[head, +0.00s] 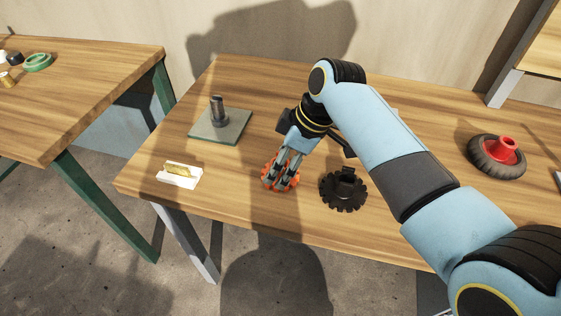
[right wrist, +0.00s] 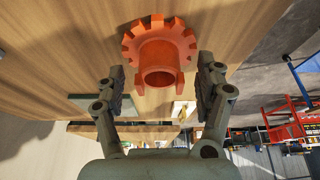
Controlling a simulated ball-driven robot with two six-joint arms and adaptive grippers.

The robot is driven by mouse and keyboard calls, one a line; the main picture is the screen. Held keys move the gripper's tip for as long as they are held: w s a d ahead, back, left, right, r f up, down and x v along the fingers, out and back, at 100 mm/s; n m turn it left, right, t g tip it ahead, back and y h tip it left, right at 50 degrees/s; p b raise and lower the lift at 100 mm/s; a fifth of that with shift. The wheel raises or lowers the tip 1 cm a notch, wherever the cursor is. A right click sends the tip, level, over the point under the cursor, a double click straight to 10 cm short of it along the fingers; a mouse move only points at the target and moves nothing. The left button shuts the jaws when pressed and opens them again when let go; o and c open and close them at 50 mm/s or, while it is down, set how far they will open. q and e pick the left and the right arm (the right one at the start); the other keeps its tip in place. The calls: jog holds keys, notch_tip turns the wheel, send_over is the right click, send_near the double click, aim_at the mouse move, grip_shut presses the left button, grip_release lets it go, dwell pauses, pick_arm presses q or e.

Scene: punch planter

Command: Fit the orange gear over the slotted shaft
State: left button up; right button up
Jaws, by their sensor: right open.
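The orange gear (head: 270,176) lies on the wooden table near its front edge. In the right wrist view the gear (right wrist: 160,45) shows its teeth and a notched hub that faces the camera. My right gripper (head: 281,180) is over the gear, and in the wrist view its open fingers (right wrist: 163,80) stand to either side of the hub, not closed on it. The slotted shaft (head: 218,111) stands upright on a square grey-green plate (head: 228,131) at the back left of the table. My left gripper is not in view.
A black gear (head: 343,190) lies just right of the gripper. A white block with a yellow piece (head: 180,175) sits at the front left. A black wheel with a red hub (head: 497,156) is at the right. Another table (head: 80,80) stands at the left across a gap.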

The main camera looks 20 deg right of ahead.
jog(key=shift+a+f, duration=0.15)
jog(key=shift+f, duration=0.2)
jog(key=shift+w+f, duration=0.1)
jog(key=shift+c, duration=1.5)
jog(key=c, duration=0.4)
grip_shut()
jog(key=shift+o, duration=0.3)
grip_release()
jog(key=c, duration=0.8)
jog(key=shift+r+p, duration=1.6)
jog(key=shift+p, duration=0.35)
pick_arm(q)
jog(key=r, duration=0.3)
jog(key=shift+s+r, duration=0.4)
